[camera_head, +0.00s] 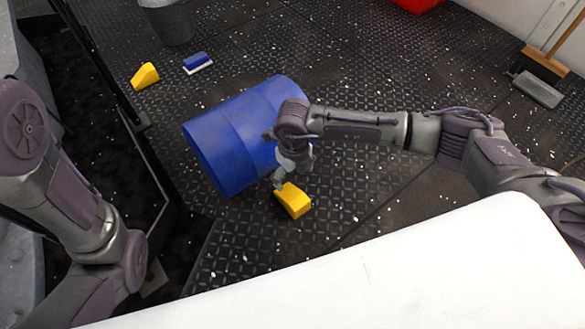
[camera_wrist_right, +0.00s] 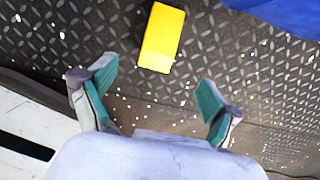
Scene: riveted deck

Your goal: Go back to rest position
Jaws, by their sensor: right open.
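My right gripper (camera_head: 283,172) hangs beside the blue barrel, above the deck and just behind a yellow wedge (camera_head: 293,203). In the right wrist view the gripper (camera_wrist_right: 155,92) is open, its green-padded fingers wide apart with nothing between them. The yellow wedge (camera_wrist_right: 161,38) lies on the deck beyond the fingertips, apart from them. My left arm (camera_head: 75,195) is folded at the left of the head view, and its gripper is out of the picture.
A blue barrel (camera_head: 215,150) lies on its side. Behind it are another yellow wedge (camera_head: 145,76), a blue brush (camera_head: 197,62) and a grey bucket (camera_head: 168,22). A dark rail frame (camera_head: 150,165) stands at left; deck at right is open.

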